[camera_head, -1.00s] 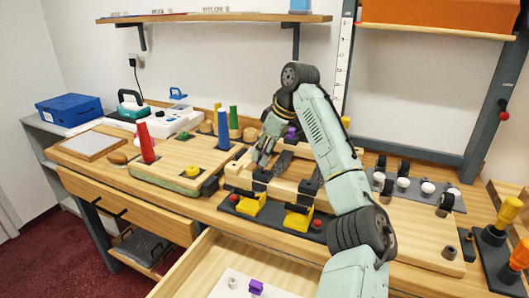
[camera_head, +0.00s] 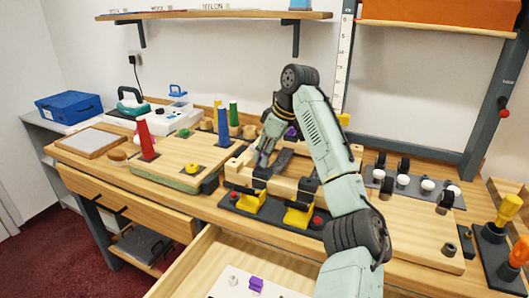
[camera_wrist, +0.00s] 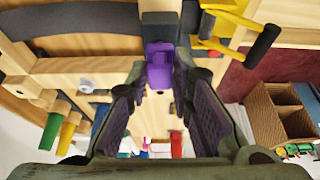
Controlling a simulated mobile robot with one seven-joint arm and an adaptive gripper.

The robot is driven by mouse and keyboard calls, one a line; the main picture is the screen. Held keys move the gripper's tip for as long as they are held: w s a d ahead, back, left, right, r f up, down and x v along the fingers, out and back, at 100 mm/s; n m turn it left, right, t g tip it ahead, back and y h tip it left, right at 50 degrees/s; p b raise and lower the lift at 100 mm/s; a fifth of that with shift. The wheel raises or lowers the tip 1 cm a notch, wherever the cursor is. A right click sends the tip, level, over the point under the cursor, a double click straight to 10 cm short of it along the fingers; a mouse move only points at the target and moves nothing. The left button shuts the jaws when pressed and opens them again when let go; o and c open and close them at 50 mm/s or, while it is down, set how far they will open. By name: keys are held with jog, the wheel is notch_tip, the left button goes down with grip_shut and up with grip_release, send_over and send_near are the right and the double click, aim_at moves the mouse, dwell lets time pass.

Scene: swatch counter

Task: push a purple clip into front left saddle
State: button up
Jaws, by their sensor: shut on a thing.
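My gripper (camera_wrist: 158,80) is shut on a purple clip (camera_wrist: 159,68), which sits between its fingertips in the wrist view. A dark block (camera_wrist: 160,14) lies just beyond the clip; I cannot tell whether they touch. In the head view my gripper (camera_head: 264,152) is low over the wooden fixture, near the front left saddle (camera_head: 262,174), a dark block above a yellow lever (camera_head: 248,202). The held clip cannot be made out there. Another dark saddle (camera_head: 308,187) stands to its right. A purple piece (camera_head: 291,132) shows behind my arm.
An open drawer below the counter holds another purple clip (camera_head: 256,284) on a white sheet. A rack with white knobs (camera_head: 402,181) is to the right.

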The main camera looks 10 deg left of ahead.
jog(key=shift+f, duration=0.15)
jog(key=shift+f, duration=0.25)
jog(key=shift+f, duration=0.4)
dwell(1.4)
jog(key=o, duration=0.9)
jog(key=shift+c, duration=0.2)
jog(key=o, duration=0.3)
jog(key=shift+r, duration=3)
